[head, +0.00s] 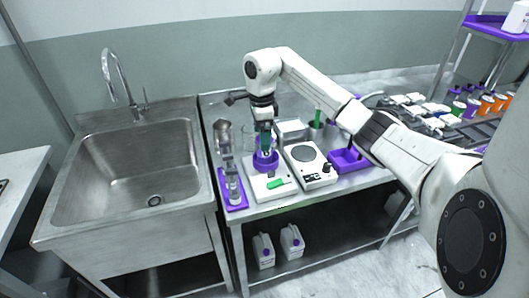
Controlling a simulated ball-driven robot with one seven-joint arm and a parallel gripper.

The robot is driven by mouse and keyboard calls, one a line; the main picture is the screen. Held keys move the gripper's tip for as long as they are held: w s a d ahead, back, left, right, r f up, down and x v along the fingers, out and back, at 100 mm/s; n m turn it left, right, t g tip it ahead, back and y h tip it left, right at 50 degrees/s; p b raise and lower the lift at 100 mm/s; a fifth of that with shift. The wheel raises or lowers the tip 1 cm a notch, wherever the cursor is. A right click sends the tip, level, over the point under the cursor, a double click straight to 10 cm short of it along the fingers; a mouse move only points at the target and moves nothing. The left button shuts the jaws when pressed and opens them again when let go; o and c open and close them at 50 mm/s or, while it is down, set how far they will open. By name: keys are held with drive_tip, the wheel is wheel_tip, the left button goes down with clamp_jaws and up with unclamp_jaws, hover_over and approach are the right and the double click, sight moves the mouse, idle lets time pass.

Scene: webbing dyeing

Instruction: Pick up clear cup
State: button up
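My gripper (265,148) points down over the purple ring-shaped holder (266,165) on a white device at the left part of the steel table. A faint, see-through cup-like shape (248,138) shows just left of the gripper, behind the holder; it may be the clear cup, but its outline is hard to make out. The fingers are small and dark against the purple. I cannot tell whether they are open or shut, or whether anything is between them.
A hotplate (306,160) and a purple tray (348,160) stand right of the holder. A metal-and-glass device on a purple base (233,190) stands left. Bottles (470,105) and a rack fill the right end. A steel sink (140,175) adjoins the table. White jugs (291,242) sit below.

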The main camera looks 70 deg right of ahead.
drive_tip(key=shift+s+d+f+p, duration=0.15)
drive_tip(key=shift+f+p, duration=0.1)
drive_tip(key=shift+f, duration=0.6)
drive_tip(key=shift+s+d+f+p, duration=0.15)
drive_tip(key=shift+f+p, duration=0.1)
drive_tip(key=shift+f, duration=0.65)
drive_tip(key=shift+d+f+p, duration=0.15)
drive_tip(key=shift+f+p, duration=0.1)
drive_tip(key=shift+f, duration=0.6)
drive_tip(key=c, duration=1.2)
drive_tip(key=shift+r, duration=0.15)
